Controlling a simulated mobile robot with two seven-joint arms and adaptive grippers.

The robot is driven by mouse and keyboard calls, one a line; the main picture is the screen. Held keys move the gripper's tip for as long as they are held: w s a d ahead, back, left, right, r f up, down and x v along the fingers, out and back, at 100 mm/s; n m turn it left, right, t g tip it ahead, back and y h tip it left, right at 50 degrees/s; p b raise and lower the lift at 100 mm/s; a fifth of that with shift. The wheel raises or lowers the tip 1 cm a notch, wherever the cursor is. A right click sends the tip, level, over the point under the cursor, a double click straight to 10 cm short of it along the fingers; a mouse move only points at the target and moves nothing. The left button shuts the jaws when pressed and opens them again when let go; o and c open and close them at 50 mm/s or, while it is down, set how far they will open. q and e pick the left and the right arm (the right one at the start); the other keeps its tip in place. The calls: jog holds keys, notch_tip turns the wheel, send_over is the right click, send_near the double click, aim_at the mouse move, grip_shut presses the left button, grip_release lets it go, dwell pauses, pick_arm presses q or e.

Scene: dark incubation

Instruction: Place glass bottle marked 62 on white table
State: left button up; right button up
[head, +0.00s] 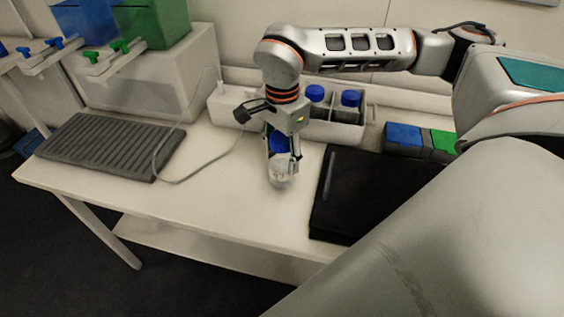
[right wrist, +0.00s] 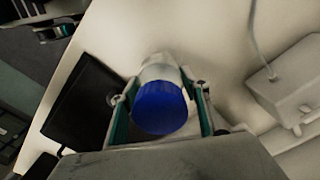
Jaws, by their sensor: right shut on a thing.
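A glass bottle with a blue cap (right wrist: 160,108) is between the fingers of my right gripper (right wrist: 160,112), which is shut on it. In the head view the bottle (head: 279,172) is below the right gripper (head: 283,152), over the middle of the white table (head: 225,190). Its pale lower end is at or just above the tabletop; I cannot tell whether it touches. No number is readable on it. My left gripper is not in view.
A white rack (head: 345,131) with blue-capped bottles stands behind. A black case (head: 365,195) lies right of the held bottle, a grey ribbed mat (head: 108,147) lies left. A white box (head: 228,104) trails a cable across the table. Bare tabletop surrounds the bottle at left and front.

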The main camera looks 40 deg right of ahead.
aim_at(282, 137)
notch_tip(282, 137, down, 2)
jog(key=shift+f, duration=0.25)
jog(key=shift+f, duration=0.1)
jog(key=o, duration=1.3)
jog(key=shift+o, duration=0.2)
notch_tip(282, 137, up, 12)
jog(key=shift+r+p, duration=0.15)
jog(key=shift+p, duration=0.25)
